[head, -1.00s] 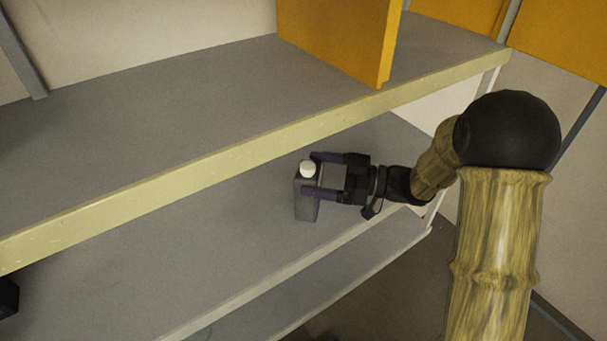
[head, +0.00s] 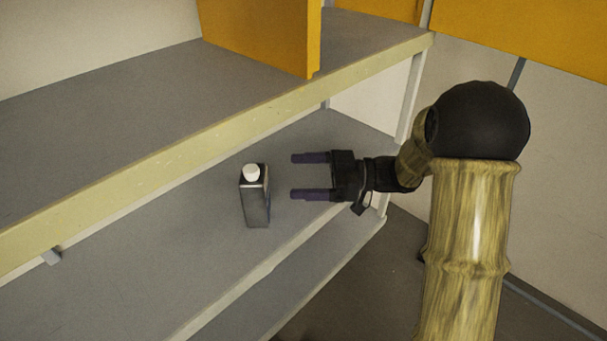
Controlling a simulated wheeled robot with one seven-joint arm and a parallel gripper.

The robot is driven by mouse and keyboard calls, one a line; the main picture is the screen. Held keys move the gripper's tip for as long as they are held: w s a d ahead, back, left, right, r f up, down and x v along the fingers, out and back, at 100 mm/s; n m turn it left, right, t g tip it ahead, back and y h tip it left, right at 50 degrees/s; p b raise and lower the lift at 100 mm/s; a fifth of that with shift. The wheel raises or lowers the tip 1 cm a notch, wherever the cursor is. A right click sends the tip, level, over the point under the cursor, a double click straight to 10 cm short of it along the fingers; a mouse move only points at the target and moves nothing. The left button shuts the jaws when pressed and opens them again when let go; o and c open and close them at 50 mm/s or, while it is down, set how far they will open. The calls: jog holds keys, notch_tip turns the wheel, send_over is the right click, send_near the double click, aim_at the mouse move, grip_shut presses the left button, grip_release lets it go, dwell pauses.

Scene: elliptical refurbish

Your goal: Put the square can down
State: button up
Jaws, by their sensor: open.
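The square can (head: 255,202) is a dark grey, flat-sided can with a white cap. It stands upright on the grey middle shelf (head: 190,235), near the shelf's front edge. My gripper (head: 311,177) is to the right of the can, with its two purple fingers spread and pointing left at it. The fingers are empty, and a clear gap shows between their tips and the can.
The upper shelf (head: 110,125) with its pale yellow front edge runs above and behind the can. An orange panel (head: 260,32) stands on it. The shelf unit's upright post (head: 408,95) is behind my wrist. Free shelf surface lies left of the can.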

jog(key=w+d+f+m+t+h, duration=0.1)
jog(key=w+d+m+t+h, duration=0.3)
jog(key=w+m+t+h, duration=0.5)
jog(key=d+f+m+t+h, duration=0.3)
jog(key=d+h, duration=0.1)
jog(key=d, duration=0.3)
jog(key=s+d+f+m+g+h, duration=0.1)
jog(key=s+d+f+m+g, duration=0.1)
jog(key=s, duration=0.5)
jog(key=s+d+f+m+g+h, duration=0.2)
jog(key=s+f+g, duration=0.1)
jog(key=s, duration=0.4)
jog(key=s+d+f+m+g+h, duration=0.2)
jog(key=s+d+f+m+g, duration=0.1)
jog(key=s, duration=0.4)
jog(key=shift+s+f, duration=0.3)
jog(key=shift+s, duration=0.1)
jog(key=shift+d, duration=0.1)
